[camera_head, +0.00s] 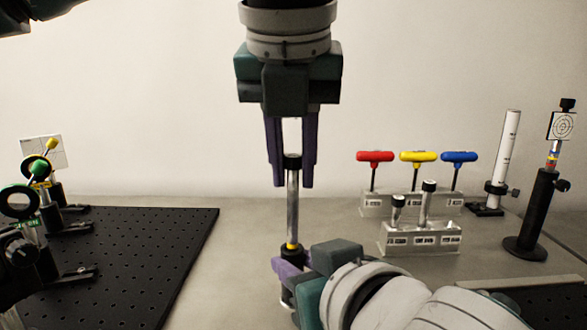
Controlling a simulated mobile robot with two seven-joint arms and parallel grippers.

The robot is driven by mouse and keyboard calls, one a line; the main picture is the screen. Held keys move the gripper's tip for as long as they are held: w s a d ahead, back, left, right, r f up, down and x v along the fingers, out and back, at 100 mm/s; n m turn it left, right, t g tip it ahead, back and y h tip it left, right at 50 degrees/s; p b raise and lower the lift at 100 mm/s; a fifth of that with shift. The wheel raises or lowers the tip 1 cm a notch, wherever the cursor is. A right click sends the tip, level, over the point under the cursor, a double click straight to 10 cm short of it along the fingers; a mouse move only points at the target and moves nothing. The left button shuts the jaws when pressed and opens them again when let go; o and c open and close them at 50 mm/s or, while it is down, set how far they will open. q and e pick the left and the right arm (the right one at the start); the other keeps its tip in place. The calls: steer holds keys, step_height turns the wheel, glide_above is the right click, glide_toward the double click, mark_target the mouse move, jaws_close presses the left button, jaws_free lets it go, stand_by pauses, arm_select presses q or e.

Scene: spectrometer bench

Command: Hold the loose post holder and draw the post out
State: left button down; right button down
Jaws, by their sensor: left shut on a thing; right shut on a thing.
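The silver post (292,208) stands upright in the middle of the head view, with a black cap on top and a yellow band near its lower end. My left gripper (293,178) comes down from above with its purple fingers on either side of the capped top, shut on the post. The post holder (291,254) shows as a dark piece just below the yellow band. My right gripper (287,267) reaches in from the lower right, is shut on the holder and hides most of it. Whether the post's lower end is still inside the holder cannot be told.
A black breadboard (150,262) with mounted optics lies at left. At right stand a rack of red, yellow and blue drivers (409,204), a labelled post rack (420,240), a white tube (506,160) and a target on a black stand (532,215).

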stand_by(0.4)
arm_select(q)
steer(key=shift+r, duration=2)
arm_select(e)
steer(key=c, duration=0.5)
jaws_free()
steer(key=shift+c, duration=0.2)
